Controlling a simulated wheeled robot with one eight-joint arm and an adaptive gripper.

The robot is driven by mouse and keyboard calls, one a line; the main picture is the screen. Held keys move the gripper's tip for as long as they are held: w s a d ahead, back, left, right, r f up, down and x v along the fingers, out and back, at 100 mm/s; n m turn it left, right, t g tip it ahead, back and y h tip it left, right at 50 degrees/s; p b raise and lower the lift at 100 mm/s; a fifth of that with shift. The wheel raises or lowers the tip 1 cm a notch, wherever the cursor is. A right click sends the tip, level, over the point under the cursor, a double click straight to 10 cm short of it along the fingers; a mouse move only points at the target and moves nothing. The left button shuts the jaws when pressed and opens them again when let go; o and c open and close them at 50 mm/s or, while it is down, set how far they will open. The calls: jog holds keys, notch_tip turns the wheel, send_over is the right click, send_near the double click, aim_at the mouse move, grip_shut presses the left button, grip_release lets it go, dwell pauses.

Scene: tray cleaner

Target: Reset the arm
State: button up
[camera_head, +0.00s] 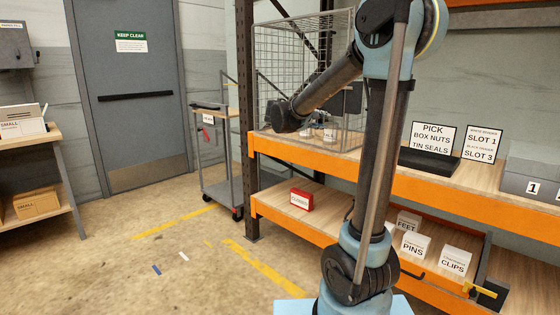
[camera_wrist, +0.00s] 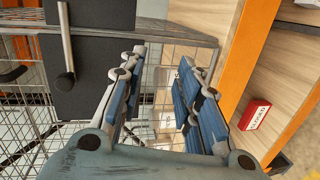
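My gripper (camera_wrist: 163,70) shows in the wrist view with its two blue-lined fingers apart and nothing between them. It is in front of a wire cage (camera_wrist: 165,50), and a dark panel (camera_wrist: 90,70) lies left of the fingers. My arm stands tall in the head view, crossing in front of the orange-edged shelf, with a dark link reaching left in front of the wire cage (camera_head: 275,65). I cannot make out the gripper fingers in the head view.
The shelf (camera_head: 225,160) carries a red box (camera_head: 301,199) on its lower board, also in the wrist view (camera_wrist: 254,114). Labelled bins for pins (camera_head: 414,247) and clips (camera_head: 455,261) stand lower right. A trolley (camera_head: 215,150) stands left; floor in front of the grey door is clear.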

jog(key=s+d+f+m+g+y, duration=0.2)
jog(key=s+d+f+g, duration=0.15)
jog(key=s+f, duration=0.55)
jog(key=s+d+f+m+g+y, duration=0.25)
jog(key=s+d+f, duration=0.25)
jog(key=s, duration=0.8)
jog(key=s+a+f+m+g+y, duration=0.1)
jog(key=s+a+f+y, duration=0.2)
jog(key=s+f, duration=0.4)
jog(key=s+a+f+m+g+y, duration=0.1)
jog(key=s+a+f+y, duration=0.3)
jog(key=s+f, duration=0.3)
jog(key=s+a, duration=0.1)
jog(key=s, duration=0.3)
jog(key=shift+s+f, duration=0.15)
jog(key=shift+s, duration=0.1)
jog(key=shift+m, duration=0.25)
jog(key=shift+w+f, duration=0.2)
jog(key=shift+w, duration=0.25)
